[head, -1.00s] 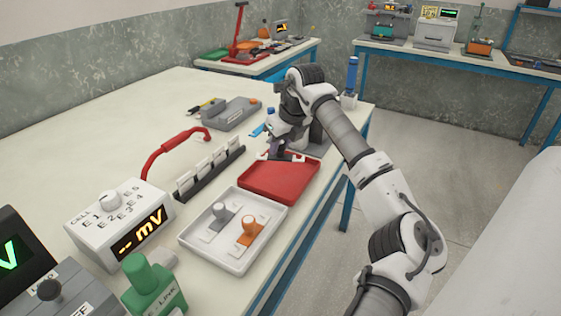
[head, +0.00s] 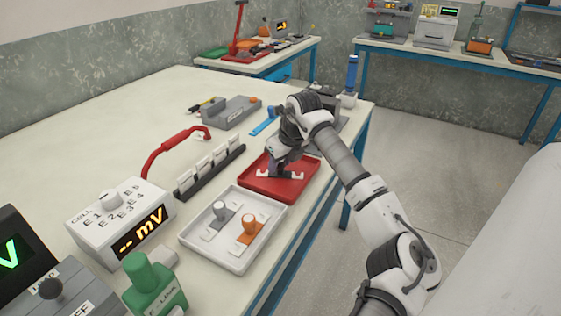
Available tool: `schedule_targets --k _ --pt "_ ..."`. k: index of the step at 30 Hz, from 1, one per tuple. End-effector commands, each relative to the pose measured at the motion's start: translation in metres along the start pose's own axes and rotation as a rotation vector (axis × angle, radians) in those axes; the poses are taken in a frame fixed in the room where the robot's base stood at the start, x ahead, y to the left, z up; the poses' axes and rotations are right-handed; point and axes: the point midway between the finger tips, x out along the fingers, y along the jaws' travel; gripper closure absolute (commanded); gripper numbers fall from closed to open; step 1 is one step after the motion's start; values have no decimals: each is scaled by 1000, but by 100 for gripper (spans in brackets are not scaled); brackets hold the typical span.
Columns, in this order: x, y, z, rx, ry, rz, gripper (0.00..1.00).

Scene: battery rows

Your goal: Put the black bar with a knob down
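My gripper (head: 279,170) points down over the red tray (head: 268,193), near its far edge. Two small pale pieces show low on either side of it, with dark parts between them. I cannot tell whether these pale pieces are fingertips or ends of a held part. The black bar with a knob does not show clearly; anything dark at the gripper blends with its own dark parts. Whether the gripper touches the tray floor is too small to tell.
A white tray (head: 188,238) with a grey knobbed bar (head: 220,213) and an orange knobbed bar (head: 249,228) stands in front. A black rack (head: 186,191) with white pieces and a mV meter (head: 118,222) stand left. The near part of the red tray is clear.

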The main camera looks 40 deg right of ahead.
Motion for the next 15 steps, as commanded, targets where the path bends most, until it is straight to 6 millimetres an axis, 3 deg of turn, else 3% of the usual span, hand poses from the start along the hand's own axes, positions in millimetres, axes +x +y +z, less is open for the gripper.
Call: schedule_targets --k 3,11,15 --pt "-1 0 0 0 0 0 51" --pt "-2 0 1 0 0 0 51" --pt "-12 -1 2 0 -2 -3 51"
